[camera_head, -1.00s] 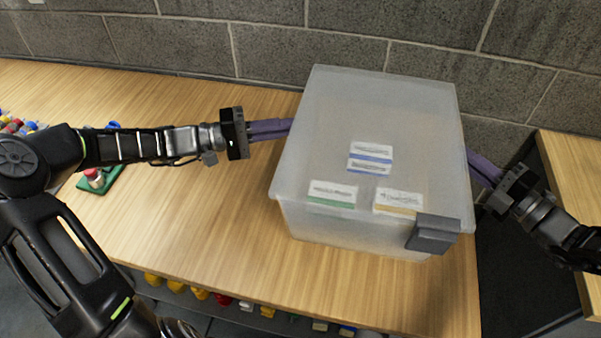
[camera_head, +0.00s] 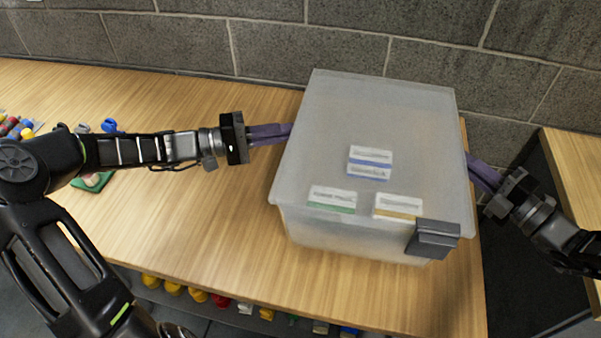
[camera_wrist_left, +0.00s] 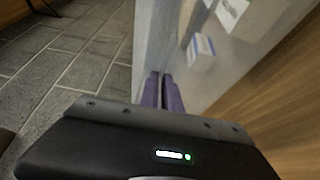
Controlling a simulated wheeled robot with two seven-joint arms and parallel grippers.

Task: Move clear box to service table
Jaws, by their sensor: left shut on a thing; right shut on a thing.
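The clear box (camera_head: 330,120) is a frosted, lidded bin with a grey latch at its front right corner. Labelled packs show through it. It is at or just above the wooden table (camera_head: 190,230); I cannot tell whether its base touches. My left gripper (camera_head: 288,131) is shut on the box's left side, its purple fingers meeting the edge under the lid. The left wrist view shows those fingers (camera_wrist_left: 162,90) against the box wall (camera_wrist_left: 160,40). My right gripper (camera_head: 473,165) is shut on the box's right side; its fingertips are partly hidden behind the box.
A grey block wall (camera_head: 270,45) stands behind the table. Small coloured parts (camera_head: 18,125) and a green tray (camera_head: 92,183) lie at the left. Another wooden surface (camera_head: 575,170) is at the right, across a dark gap. Coloured items show below the table's front edge.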

